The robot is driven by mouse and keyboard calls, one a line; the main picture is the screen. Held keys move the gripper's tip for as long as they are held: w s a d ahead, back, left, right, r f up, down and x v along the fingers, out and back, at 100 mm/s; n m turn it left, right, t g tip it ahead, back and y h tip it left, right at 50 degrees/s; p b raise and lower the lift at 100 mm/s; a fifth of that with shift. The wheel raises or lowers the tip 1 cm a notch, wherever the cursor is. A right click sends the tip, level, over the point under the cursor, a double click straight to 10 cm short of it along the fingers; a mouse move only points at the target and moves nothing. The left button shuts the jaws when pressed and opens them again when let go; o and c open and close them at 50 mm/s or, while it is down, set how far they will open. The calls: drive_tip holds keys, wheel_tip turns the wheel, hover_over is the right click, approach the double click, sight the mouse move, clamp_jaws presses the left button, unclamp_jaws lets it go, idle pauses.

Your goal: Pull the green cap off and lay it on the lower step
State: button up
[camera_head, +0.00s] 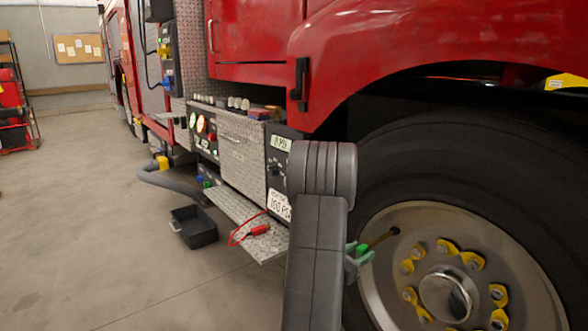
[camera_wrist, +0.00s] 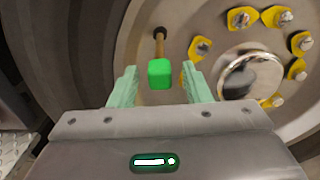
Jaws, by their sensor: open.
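The green cap (camera_wrist: 159,73) sits on the end of a thin brown valve stem (camera_wrist: 159,40) at the wheel. In the wrist view the cap is between the two pale green fingers of my gripper (camera_wrist: 158,84), with a gap on each side. In the head view the cap (camera_head: 362,250) shows at the right of my arm, beside my gripper (camera_head: 356,260), which is partly hidden by the arm. The gripper is open and empty. The lower step (camera_head: 228,207) is a diamond-plate ledge below the panel, left of my arm.
A red cable with a red plug (camera_head: 260,230) lies on the lower step. A black bin (camera_head: 194,228) and a grey hose (camera_head: 172,183) are on the floor to the left. The large tyre (camera_head: 440,150) and yellow-marked wheel nuts (camera_head: 472,261) are close to my gripper.

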drive_tip(key=shift+c, duration=0.4)
idle(0.5)
clamp_jaws()
drive_tip(key=shift+b+v, duration=0.9)
drive_tip(key=shift+v, duration=2.1)
